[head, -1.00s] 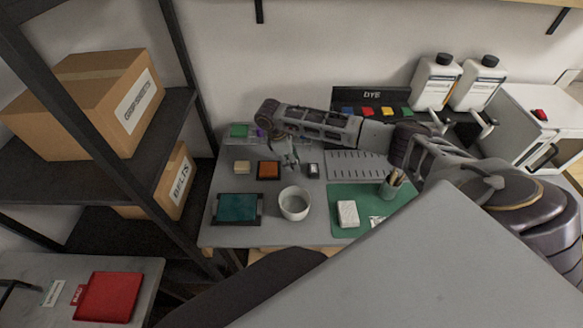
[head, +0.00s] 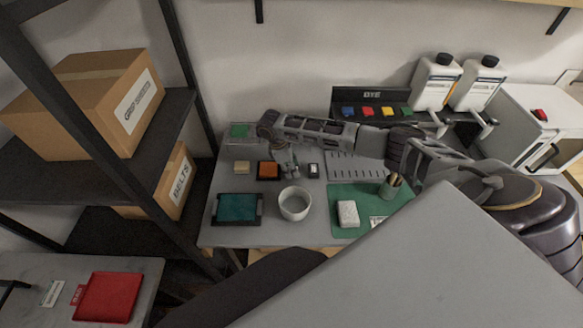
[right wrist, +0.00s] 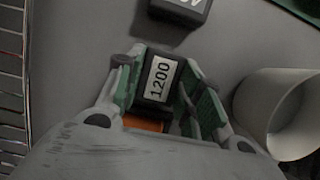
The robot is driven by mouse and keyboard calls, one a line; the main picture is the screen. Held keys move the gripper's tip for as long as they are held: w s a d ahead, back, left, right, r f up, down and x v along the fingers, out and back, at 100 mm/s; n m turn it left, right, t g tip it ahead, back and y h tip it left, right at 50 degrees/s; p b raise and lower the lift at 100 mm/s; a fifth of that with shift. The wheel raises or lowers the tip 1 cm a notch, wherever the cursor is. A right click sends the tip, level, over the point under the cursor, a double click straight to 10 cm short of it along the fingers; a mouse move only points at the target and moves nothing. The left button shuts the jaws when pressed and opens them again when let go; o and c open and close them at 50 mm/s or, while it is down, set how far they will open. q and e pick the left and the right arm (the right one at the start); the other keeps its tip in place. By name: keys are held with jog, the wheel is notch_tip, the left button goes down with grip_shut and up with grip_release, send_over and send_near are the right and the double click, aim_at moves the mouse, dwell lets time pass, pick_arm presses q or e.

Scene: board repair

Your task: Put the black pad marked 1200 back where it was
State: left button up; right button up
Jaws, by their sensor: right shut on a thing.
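The black pad marked 1200 (right wrist: 160,80) is between the fingers of my right gripper (right wrist: 165,90) in the right wrist view. The gripper is shut on it, and its white label faces the camera. In the head view my right gripper (head: 290,174) points down over the back of the grey table, between an orange block (head: 268,170) and a small dark pad with a white label (head: 313,170). The 1200 pad is hard to make out there. I cannot tell whether it touches the table. My left gripper is not in view.
A white bowl (head: 295,203) stands close in front of the gripper. A beige block (head: 242,167) and a teal pad on a dark tray (head: 237,208) lie to the left. A slotted grey plate (head: 350,168) and a green mat (head: 345,191) lie to the right.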

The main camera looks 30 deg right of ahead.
jog(key=o, duration=1)
jog(key=shift+c, duration=0.2)
jog(key=shift+r, duration=0.15)
jog(key=v, duration=1.2)
jog(key=shift+s+a, duration=0.1)
jog(key=shift+a, duration=0.05)
